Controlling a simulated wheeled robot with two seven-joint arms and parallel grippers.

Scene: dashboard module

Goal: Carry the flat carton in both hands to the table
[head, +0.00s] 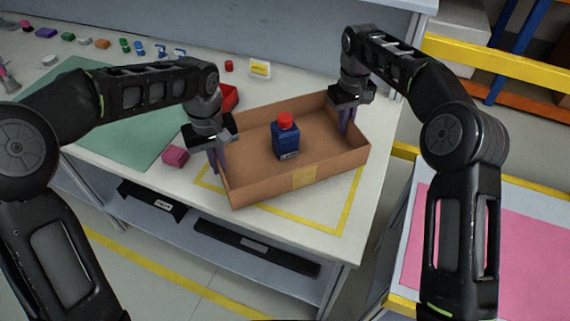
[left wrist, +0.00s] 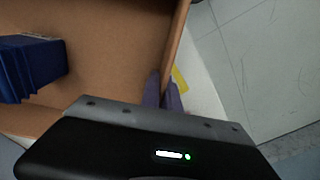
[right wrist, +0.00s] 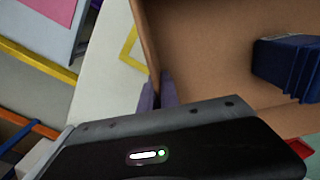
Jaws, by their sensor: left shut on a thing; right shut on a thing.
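The flat open carton (head: 245,190) is brown cardboard and sits over the yellow outline on the white table (head: 310,238); whether it touches the surface, I cannot tell. A blue bottle with a red cap (head: 286,140) stands inside it. My left gripper (head: 216,165) is shut on the carton's left wall, and this wall shows between its fingers in the left wrist view (left wrist: 165,92). My right gripper (head: 346,122) is shut on the opposite wall at the right, also seen in the right wrist view (right wrist: 158,92).
A pink block (head: 175,156) lies just left of the carton, and a red tray (head: 229,97) is behind it. A green mat (head: 115,125) covers the table's left part. Small coloured items line the back. A lower bench with a pink mat (head: 530,255) stands at the right.

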